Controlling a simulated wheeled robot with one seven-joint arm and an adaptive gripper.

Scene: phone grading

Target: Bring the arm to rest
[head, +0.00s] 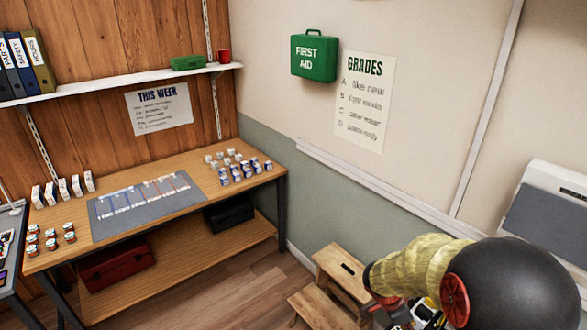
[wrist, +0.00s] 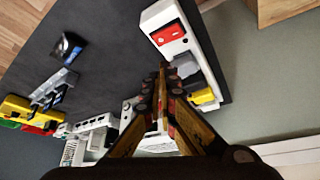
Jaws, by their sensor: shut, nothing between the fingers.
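In the wrist view my gripper (wrist: 162,72) is shut and empty, its two fingers meeting at the tips. It hangs over a dark grey surface (wrist: 110,35), and I cannot tell how high. In the head view my arm, with a yellow sleeve (head: 415,268) and a large black rounded part, fills the lower right. It hides part of what lies beneath it, and the fingers cannot be made out there.
A white device with a red panel (wrist: 172,32) lies right beside my fingers. Yellow, red and white items (wrist: 30,112) are at left. A wooden step stool (head: 336,268) stands by my arm. The workbench (head: 185,170) at left holds small boxes. Floor between is clear.

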